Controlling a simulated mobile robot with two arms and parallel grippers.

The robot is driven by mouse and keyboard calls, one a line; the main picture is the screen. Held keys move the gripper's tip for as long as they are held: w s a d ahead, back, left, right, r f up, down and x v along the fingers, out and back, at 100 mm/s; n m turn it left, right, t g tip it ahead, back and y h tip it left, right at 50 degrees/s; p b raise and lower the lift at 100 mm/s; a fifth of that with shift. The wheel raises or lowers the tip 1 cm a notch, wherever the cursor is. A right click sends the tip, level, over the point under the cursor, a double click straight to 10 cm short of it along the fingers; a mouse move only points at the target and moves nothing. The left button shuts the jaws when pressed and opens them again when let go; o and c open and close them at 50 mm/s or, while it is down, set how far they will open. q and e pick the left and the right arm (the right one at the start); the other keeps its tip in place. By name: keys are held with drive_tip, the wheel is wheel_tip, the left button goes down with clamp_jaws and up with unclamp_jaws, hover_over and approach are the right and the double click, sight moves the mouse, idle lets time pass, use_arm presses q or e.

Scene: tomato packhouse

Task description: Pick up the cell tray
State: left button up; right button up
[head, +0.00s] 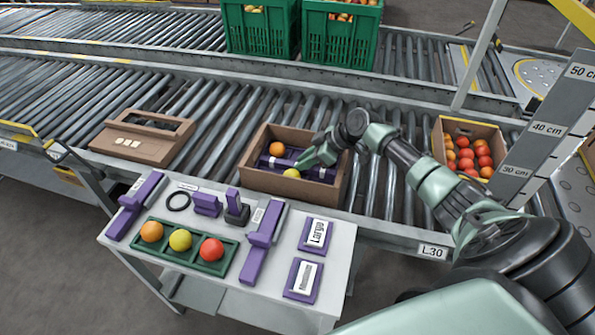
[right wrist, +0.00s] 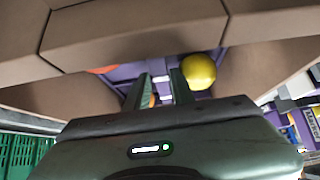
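A purple tray (head: 322,174), which looks like the cell tray, lies inside an open cardboard carton (head: 336,194) on the roller conveyor. An orange tomato (head: 277,149) and a yellow one (head: 291,173) show in it. My right gripper (head: 303,160) reaches down into the carton, close beside the yellow tomato. In the right wrist view its two fingers (right wrist: 160,88) stand apart with purple and a little orange showing between them. The yellow tomato (right wrist: 199,71) is just right of the fingers. Contact with the tray cannot be told. My left gripper is not in view.
A white table (head: 180,283) in front holds a green tray (head: 217,270) with three tomatoes, purple tools and two purple label holders (head: 303,280). Another carton (head: 498,143) of red tomatoes stands right. A brown box (head: 140,150) sits left; green crates (head: 340,42) stand behind.

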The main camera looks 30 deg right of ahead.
drive_tip(key=shift+w+a+f, duration=0.25)
drive_tip(key=shift+w+f, duration=0.1)
drive_tip(key=shift+f, duration=0.1)
clamp_jaws()
drive_tip(key=shift+r, duration=0.2)
